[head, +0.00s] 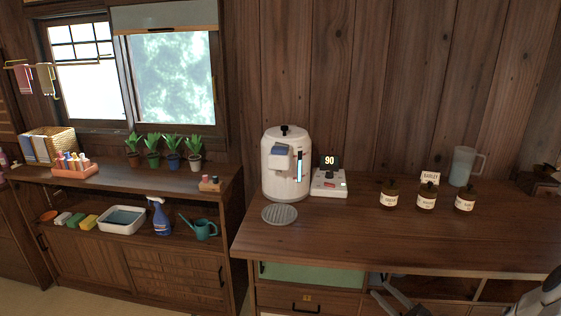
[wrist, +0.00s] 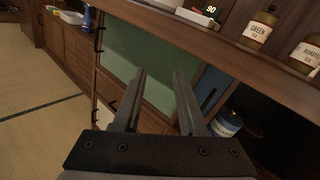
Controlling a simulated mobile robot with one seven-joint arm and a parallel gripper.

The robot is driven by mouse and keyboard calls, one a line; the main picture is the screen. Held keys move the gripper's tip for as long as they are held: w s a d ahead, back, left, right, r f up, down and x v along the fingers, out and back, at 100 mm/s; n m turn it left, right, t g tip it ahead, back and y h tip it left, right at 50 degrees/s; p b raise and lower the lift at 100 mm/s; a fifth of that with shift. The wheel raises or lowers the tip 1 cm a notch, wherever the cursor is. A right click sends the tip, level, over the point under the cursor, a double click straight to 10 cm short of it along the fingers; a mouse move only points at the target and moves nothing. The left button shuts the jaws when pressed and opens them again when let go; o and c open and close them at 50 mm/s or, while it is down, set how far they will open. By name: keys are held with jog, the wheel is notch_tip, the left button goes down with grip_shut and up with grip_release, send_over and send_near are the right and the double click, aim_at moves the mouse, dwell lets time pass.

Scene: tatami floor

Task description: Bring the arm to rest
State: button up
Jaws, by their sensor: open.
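My gripper (wrist: 160,75) shows in the wrist view with its two dark fingers apart and nothing between them. It is in front of the counter, below the level of its top, facing a green panel (wrist: 135,60). In the head view part of my gripper (head: 388,284) shows at the bottom edge, in front of the counter's lower shelves. My arm is mostly out of the picture; a piece of it shows at the bottom right corner.
The wooden counter (head: 350,235) bears a white water boiler (head: 286,175), a control box (head: 329,184), a round grey grate (head: 279,214), brown tea jars (head: 427,197) and a pitcher (head: 466,166). A labelled tub (wrist: 228,122) stands in the lower shelf. Tatami floor (wrist: 40,110) lies clear at left.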

jog(key=s+a+r+n+g+y, duration=0.45)
jog(key=a+r+n+g, duration=0.35)
jog(key=a+r+n, duration=0.3)
jog(key=s+a+r+n+g+h, duration=0.4)
jog(key=s+a+r+n+g, duration=0.3)
jog(key=s, duration=0.3)
jog(key=s+d+r+n+t+h, duration=0.2)
jog(key=s+r+n+t+h, duration=0.3)
jog(key=s+r+n+h, duration=0.6)
notch_tip(320, 180, up, 14)
jog(key=s+y+p, duration=0.2)
jog(key=p, duration=1.1)
jog(key=shift+s+m+y, duration=0.15)
jog(key=shift+m+y, duration=0.2)
jog(key=shift+m, duration=0.05)
jog(key=shift+a, duration=0.15)
